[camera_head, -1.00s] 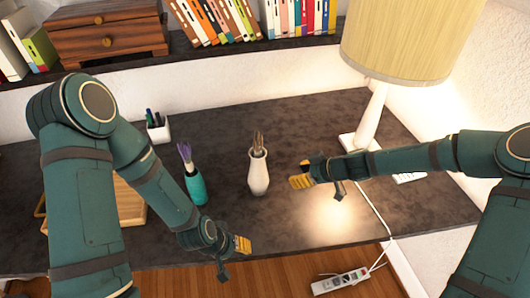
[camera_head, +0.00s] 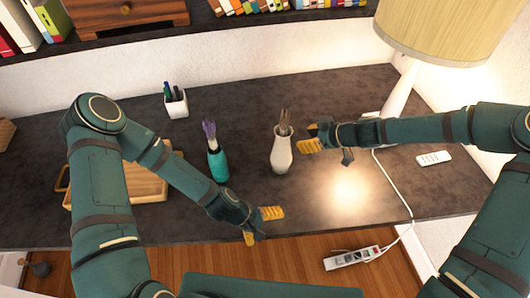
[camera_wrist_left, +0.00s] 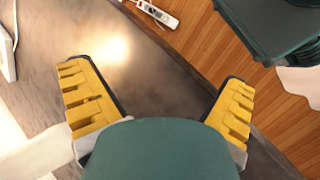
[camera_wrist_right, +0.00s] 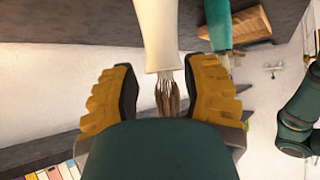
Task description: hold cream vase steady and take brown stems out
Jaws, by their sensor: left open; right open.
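The cream vase (camera_head: 282,152) stands upright on the dark desk, with brown stems (camera_head: 286,119) in its mouth. In the right wrist view the vase (camera_wrist_right: 157,30) and the brown stems (camera_wrist_right: 167,96) appear between the finger tips and beyond them. My right gripper (camera_head: 312,142) is open just right of the vase, near the height of its neck; I cannot tell whether it touches. My left gripper (camera_head: 260,225) is open and empty near the desk's front edge, left of and in front of the vase. In the left wrist view its yellow fingers (camera_wrist_left: 158,100) are wide apart.
A teal vase with purple stems (camera_head: 217,160) stands left of the cream vase. A pen cup (camera_head: 176,103), wooden tray (camera_head: 150,188), lamp (camera_head: 402,88), cable and white remote (camera_head: 434,158) are on the desk. A power strip (camera_head: 352,258) lies below. Desk between the vases is clear.

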